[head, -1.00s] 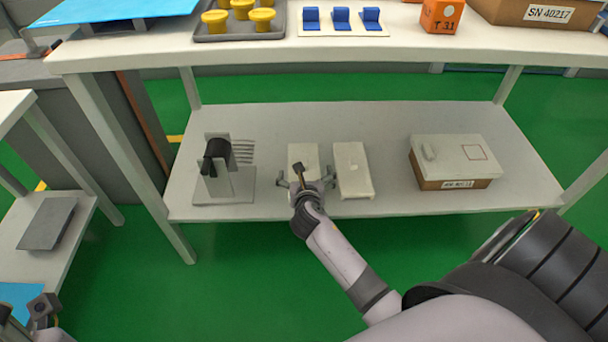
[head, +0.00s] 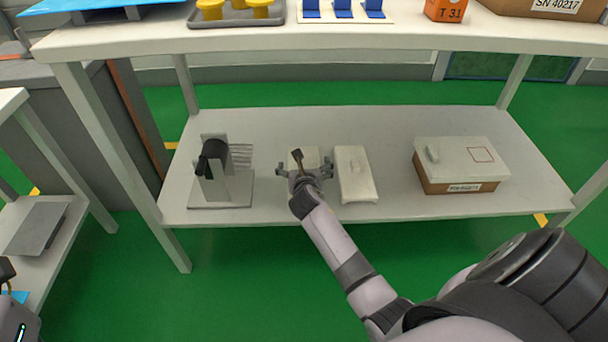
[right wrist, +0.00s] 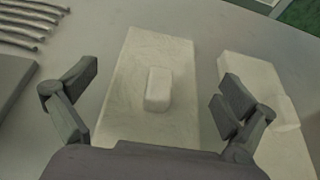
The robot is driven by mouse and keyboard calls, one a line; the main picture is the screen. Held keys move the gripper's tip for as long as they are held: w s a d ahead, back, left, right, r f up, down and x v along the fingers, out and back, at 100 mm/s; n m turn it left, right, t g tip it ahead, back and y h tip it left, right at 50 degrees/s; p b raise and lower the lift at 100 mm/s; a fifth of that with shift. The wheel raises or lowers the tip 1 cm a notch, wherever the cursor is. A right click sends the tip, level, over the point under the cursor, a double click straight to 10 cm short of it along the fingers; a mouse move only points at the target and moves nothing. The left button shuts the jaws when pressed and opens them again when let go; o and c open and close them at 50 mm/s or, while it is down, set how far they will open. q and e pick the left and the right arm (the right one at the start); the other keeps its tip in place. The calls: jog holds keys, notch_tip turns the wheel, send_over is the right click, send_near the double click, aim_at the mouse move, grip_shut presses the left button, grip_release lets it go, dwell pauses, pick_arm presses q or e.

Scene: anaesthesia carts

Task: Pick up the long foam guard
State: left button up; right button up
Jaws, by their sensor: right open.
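Two pale off-white blocks lie side by side on the lower shelf; I cannot tell for sure which is the long foam guard. The left block (head: 311,156) is partly hidden by my right gripper (head: 304,170). In the right wrist view this block (right wrist: 130,115) has a small raised pad on top and sits between the open fingers, with nothing gripped. The right block (head: 353,172) lies just right of the gripper and shows at the right edge of the wrist view (right wrist: 262,105). Only a dark piece of my left arm's end shows at the lower left.
A grey stand with a black roll and rods (head: 215,175) is to the left on the shelf (head: 400,120). A white-lidded brown box (head: 460,165) is to the right. The upper tabletop (head: 400,38) overhangs behind, with yellow and blue parts on it.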

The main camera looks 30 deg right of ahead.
jog(key=shift+c, duration=0.2)
jog(key=c, duration=1.7)
